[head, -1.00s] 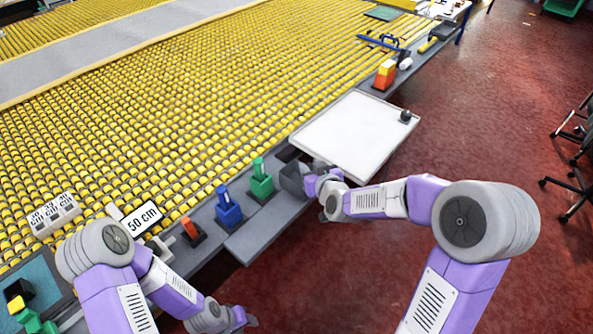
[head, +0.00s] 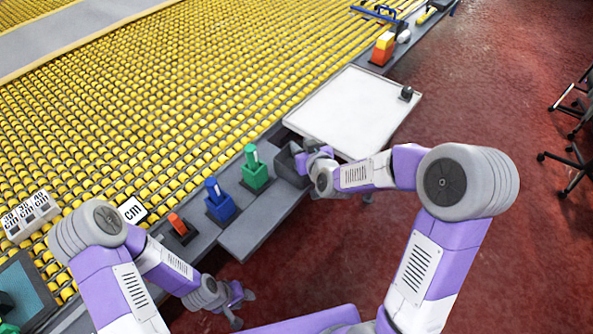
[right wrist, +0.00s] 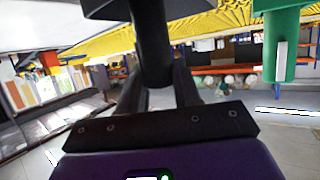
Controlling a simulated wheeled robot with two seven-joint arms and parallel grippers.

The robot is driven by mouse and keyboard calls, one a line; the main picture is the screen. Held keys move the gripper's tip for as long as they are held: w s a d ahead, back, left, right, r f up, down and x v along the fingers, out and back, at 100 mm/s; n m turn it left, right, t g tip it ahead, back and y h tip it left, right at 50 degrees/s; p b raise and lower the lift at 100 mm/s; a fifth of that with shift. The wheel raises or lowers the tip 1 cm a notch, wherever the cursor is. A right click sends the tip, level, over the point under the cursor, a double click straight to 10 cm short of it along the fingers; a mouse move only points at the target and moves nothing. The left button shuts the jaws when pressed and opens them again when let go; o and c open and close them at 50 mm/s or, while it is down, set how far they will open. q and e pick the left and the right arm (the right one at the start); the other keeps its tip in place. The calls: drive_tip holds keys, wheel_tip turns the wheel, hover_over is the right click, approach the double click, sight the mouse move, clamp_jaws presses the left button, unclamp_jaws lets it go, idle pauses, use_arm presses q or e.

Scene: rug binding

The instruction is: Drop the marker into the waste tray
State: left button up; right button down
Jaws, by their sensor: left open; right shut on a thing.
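My right gripper (head: 303,161) is at the dark grey box-like tray (head: 286,162), which I take for the waste tray, at the bench edge. In the right wrist view, which looks upside down, its fingers (right wrist: 157,92) are shut on a dark round upright piece (right wrist: 152,45), which I take for the marker. A wide dark part (right wrist: 140,8) lies beyond it; I cannot tell whether it belongs to the tray. The gripper hides part of the tray in the head view. My left gripper (head: 242,307) is open and empty over the floor.
A green holder (head: 255,172), a blue holder (head: 219,205) and an orange one (head: 180,230) stand in a row along the bench. A white board (head: 355,110) with a dark knob (head: 406,93) lies behind my right gripper.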

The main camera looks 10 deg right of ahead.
drive_tip(key=shift+f, duration=0.35)
drive_tip(key=c, duration=0.7)
unclamp_jaws()
drive_tip(key=shift+r, duration=0.1)
drive_tip(key=p+v, duration=0.1)
drive_tip(key=v, duration=0.6)
drive_tip(key=shift+s, duration=0.25)
